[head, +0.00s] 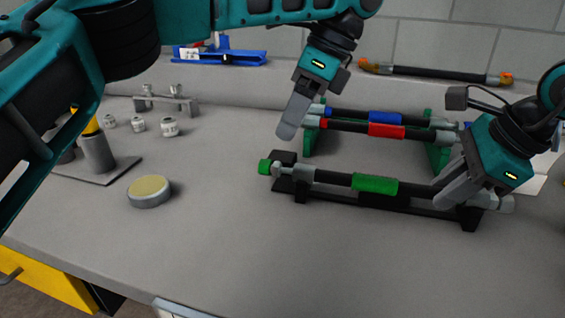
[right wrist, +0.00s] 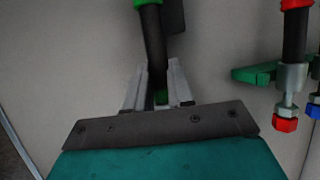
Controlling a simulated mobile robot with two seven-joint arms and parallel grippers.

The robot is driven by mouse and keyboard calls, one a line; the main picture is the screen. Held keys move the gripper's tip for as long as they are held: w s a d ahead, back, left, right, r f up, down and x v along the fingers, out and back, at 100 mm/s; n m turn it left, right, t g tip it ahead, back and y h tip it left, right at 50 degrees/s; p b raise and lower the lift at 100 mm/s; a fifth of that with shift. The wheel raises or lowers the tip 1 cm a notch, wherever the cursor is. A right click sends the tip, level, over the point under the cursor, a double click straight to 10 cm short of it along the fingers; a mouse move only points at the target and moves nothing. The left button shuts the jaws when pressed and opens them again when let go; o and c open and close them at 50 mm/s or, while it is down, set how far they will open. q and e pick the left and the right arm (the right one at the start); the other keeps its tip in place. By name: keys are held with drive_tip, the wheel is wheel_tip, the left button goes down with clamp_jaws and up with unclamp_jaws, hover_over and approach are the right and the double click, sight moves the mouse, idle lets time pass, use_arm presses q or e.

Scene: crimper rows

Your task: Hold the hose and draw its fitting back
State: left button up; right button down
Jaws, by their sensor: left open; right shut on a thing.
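A black hose with a green sleeve (head: 374,184) lies along a low black rack (head: 400,203). Its left end has a grey metal fitting (head: 300,176) and a green end piece (head: 264,166); another grey fitting (head: 494,202) shows at its right end. My right gripper (head: 447,190) is shut on the hose near its right end, right of the green sleeve. In the right wrist view the hose (right wrist: 153,45) runs between the two fingers (right wrist: 158,88). My left gripper (head: 288,130) is open and empty, pointing down above and behind the hose's left end.
Behind lie hoses with a red sleeve (head: 386,131) and a blue sleeve (head: 385,117) on green supports (head: 438,157). Another hose (head: 435,73) lies on the back ledge. The front counter is clear.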

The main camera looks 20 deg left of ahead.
use_arm(q)
drive_tip(key=v, duration=0.4)
use_arm(e)
drive_tip(key=c, duration=0.9)
unclamp_jaws()
